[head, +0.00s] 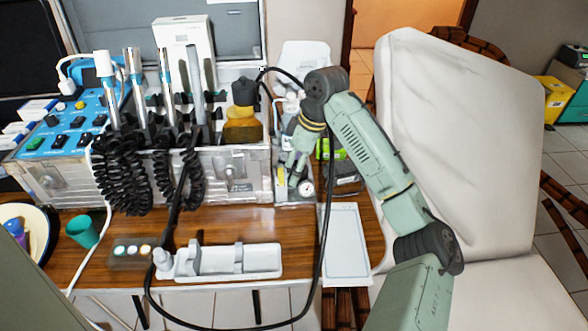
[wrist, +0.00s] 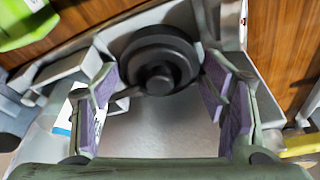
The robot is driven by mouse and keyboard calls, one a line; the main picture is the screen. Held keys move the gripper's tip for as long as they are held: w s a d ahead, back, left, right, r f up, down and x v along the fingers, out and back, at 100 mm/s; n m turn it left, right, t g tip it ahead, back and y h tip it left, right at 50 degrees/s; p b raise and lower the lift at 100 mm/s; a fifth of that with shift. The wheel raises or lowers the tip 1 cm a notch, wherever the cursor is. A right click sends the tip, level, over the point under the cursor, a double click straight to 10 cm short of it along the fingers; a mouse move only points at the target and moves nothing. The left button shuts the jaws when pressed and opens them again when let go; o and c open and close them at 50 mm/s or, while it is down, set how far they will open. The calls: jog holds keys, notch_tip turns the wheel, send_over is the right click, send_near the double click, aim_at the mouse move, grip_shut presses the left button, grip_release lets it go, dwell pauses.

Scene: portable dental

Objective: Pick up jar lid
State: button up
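In the wrist view a round black piece with a raised centre knob (wrist: 158,62), which looks like the jar lid, lies ahead between the fingertips. My gripper (wrist: 158,85) is open, with one purple-padded finger on each side of it. A gap shows between the pads, and I cannot tell whether either fingertip touches the piece. In the head view my gripper (head: 291,166) points down beside the right end of the dental unit. The black piece cannot be made out there.
A green object (wrist: 24,22) lies at the upper left of the wrist view. The dental unit (head: 235,170) with coiled hoses stands to the left. A white tray (head: 255,272) and a flat white panel (head: 345,255) are in front. A pale chair (head: 450,130) stands to the right.

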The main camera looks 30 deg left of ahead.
aim_at(295, 164)
jog(key=c, duration=0.7)
jog(key=shift+r, duration=0.15)
notch_tip(295, 164, up, 18)
jog(key=shift+f+b, duration=0.1)
jog(key=shift+b, duration=0.3)
